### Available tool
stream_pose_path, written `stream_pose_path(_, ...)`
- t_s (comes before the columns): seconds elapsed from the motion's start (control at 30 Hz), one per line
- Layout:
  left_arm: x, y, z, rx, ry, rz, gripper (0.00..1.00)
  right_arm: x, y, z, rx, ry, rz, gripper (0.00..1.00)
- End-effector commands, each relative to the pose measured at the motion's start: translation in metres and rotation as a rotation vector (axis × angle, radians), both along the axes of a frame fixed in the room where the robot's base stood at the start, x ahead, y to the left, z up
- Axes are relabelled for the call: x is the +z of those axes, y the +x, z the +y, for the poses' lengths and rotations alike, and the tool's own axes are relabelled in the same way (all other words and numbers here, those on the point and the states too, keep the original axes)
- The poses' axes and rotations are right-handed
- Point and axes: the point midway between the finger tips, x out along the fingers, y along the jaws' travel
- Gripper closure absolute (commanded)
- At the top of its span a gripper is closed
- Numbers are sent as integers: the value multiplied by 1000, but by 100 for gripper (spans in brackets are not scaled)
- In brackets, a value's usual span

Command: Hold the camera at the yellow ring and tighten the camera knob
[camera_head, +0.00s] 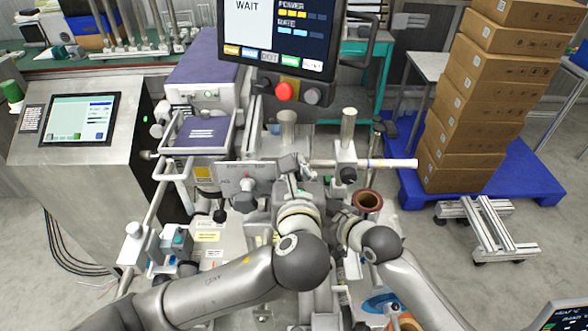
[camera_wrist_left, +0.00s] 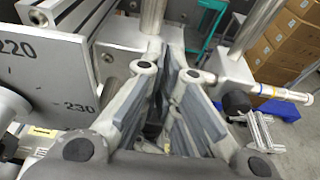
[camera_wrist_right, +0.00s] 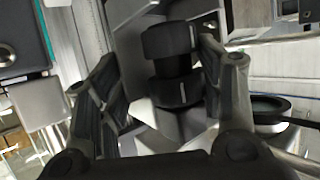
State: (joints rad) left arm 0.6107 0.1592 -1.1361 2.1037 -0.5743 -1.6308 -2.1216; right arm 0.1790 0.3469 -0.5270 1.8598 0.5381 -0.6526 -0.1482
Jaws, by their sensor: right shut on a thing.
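The camera (camera_head: 398,163) is a pale horizontal tube with a yellow ring (camera_head: 372,163), on a bracket on an upright post. Its black camera knob (camera_head: 348,175) is below the tube. The left wrist view shows the camera (camera_wrist_left: 290,95) and knob (camera_wrist_left: 236,102) at right, with no fingers on them. My left gripper (camera_head: 291,168) is left of the camera; its fingers (camera_wrist_left: 174,75) are close together with nothing seen between them. My right gripper (camera_wrist_right: 165,80) is below the camera, shut on a black stepped knob (camera_wrist_right: 178,92). I cannot tell which knob this is.
A brown-rimmed cup-like part (camera_head: 367,201) is beside my right gripper. A screen (camera_head: 277,35) and red button (camera_head: 284,91) are behind the grippers. A steel console (camera_head: 75,150) is at left; stacked boxes (camera_head: 470,110) on a blue pallet (camera_head: 535,180) are at right. Metal posts crowd the middle.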

Motion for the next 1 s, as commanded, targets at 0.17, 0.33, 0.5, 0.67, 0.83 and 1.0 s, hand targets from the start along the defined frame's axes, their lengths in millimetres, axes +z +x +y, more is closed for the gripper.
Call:
stream_pose_path(0.17, 3, 3, -9, -8, -5, -9, 100, 2, -7, 10, 20, 14, 7, 84)
stream_pose_path(0.33, 2, 2, -14, -10, -6, -8, 100, 2, -7, 10, 20, 15, 6, 84)
stream_pose_path(0.5, 0, 2, -17, -12, -7, -6, 100, 2, -7, 10, 20, 15, 6, 84)
stream_pose_path(0.67, -1, 1, -18, -13, -7, -3, 100, 2, -7, 10, 20, 14, 6, 84)
stream_pose_path(0.83, -2, 1, -17, -13, -6, -2, 100, 2, -7, 10, 20, 14, 6, 84)
stream_pose_path(1.0, 1, 2, -17, -10, -5, -3, 100, 1, -7, 10, 19, 16, 6, 84)
